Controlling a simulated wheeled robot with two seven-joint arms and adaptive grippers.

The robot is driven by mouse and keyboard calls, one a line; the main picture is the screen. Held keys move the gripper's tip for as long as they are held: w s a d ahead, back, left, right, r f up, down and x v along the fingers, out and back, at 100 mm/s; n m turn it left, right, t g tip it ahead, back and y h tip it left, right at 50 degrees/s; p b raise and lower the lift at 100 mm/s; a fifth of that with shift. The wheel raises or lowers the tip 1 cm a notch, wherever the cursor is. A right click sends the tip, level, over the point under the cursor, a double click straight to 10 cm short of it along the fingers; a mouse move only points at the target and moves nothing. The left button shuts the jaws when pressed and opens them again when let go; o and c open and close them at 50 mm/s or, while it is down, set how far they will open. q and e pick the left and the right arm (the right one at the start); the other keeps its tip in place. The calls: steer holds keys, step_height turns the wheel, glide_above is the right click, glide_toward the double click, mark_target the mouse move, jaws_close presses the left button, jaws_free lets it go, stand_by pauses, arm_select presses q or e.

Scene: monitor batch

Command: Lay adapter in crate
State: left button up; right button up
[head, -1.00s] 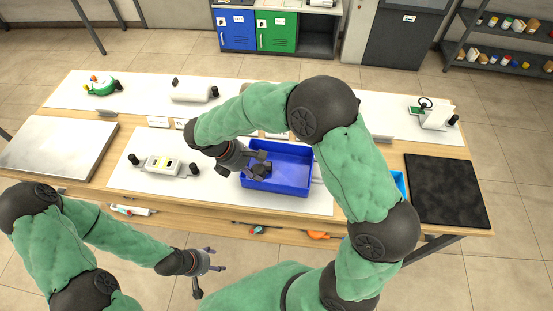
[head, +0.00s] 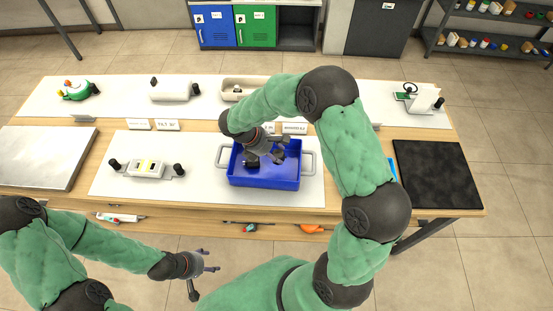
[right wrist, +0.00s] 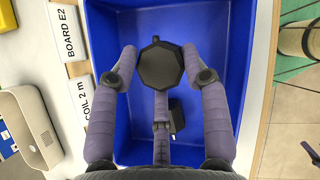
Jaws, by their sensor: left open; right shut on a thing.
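The blue crate (head: 265,182), with grey handles at its two ends, stands on the white mat at the bench's front. My right gripper (head: 267,155) is over the crate, fingers pointing down into it. In the right wrist view, its fingers (right wrist: 160,75) are around a dark octagonal piece (right wrist: 160,65), which looks like the adapter. A smaller black block (right wrist: 177,115) shows beside the lower finger; I cannot tell if it is joined to the piece. Whether the piece touches the crate floor is unclear. My left gripper (head: 207,272) is open and empty, in front of the bench.
A metal plate (head: 40,157) lies far left and a black pad (head: 438,174) far right. Label cards (head: 295,128) stand behind the crate. A beige tray (head: 240,84) is at the back.

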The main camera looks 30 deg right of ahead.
steer(key=shift+d+f, duration=0.15)
steer(key=shift+f, duration=0.05)
steer(key=shift+w+d+f+b, duration=0.15)
steer(key=shift+f+b, duration=0.15)
steer(key=shift+f, duration=0.6)
steer(key=shift+s+d+f+b, duration=0.1)
steer(key=shift+f+b, duration=0.2)
steer(key=shift+f, duration=0.55)
steer(key=shift+f, duration=0.15)
steer(key=o, duration=1.2)
steer(key=shift+c, duration=0.2)
steer(key=shift+w+a+r, duration=0.1)
steer(key=shift+a+r, duration=0.05)
steer(key=shift+r, duration=0.25)
steer(key=p+v, duration=0.2)
steer(key=v, duration=0.9)
steer(key=shift+r+p, duration=0.2)
steer(key=shift+p, duration=0.15)
